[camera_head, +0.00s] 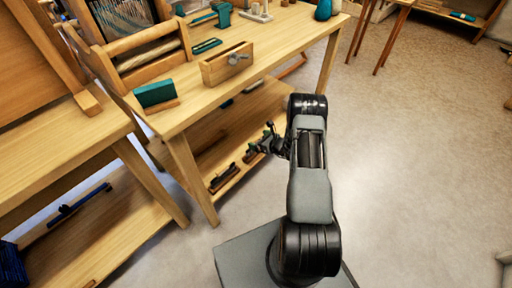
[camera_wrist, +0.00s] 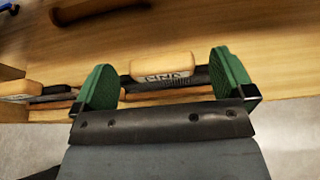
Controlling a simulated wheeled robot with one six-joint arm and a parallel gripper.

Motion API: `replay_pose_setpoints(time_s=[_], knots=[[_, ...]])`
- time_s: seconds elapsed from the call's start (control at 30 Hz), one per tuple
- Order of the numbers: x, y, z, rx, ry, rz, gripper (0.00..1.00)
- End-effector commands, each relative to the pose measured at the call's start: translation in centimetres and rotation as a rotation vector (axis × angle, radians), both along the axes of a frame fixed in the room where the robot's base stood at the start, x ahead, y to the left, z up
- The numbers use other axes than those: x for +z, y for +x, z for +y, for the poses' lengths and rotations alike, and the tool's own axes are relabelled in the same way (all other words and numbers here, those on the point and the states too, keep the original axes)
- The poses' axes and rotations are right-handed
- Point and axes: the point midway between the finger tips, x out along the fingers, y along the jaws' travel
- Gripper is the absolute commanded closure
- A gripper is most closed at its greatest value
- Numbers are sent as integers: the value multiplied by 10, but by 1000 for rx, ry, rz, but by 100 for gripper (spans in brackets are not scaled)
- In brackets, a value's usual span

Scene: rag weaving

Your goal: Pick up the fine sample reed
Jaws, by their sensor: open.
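A sample reed (camera_wrist: 162,67) with a pale wooden bar and dark teeth lies on the lower shelf. Its bar carries dark lettering that I cannot read surely. In the wrist view my gripper (camera_wrist: 165,82) is open, with one green finger on each side of this reed. I cannot tell whether either finger touches it. A second similar reed (camera_wrist: 38,88) lies to the left, outside the left finger. In the head view my gripper (camera_head: 264,145) reaches in at the lower shelf's front edge and hides most of the reed there.
The lower shelf (camera_head: 205,160) runs under the workbench (camera_head: 285,32), whose top overhangs it. A bench leg (camera_head: 190,175) stands left of the reeds. On the bench top are a wooden box (camera_head: 227,66) and a teal block (camera_head: 155,93). Open floor (camera_head: 410,170) lies to the right.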

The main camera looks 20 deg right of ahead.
Motion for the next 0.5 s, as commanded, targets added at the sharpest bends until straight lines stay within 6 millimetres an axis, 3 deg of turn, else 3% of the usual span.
replay_pose_setpoints(time_s=[0.23,0.5], knots=[[-17,28,13,3,-2,-1,0],[-18,36,16,1,0,-1,0]])
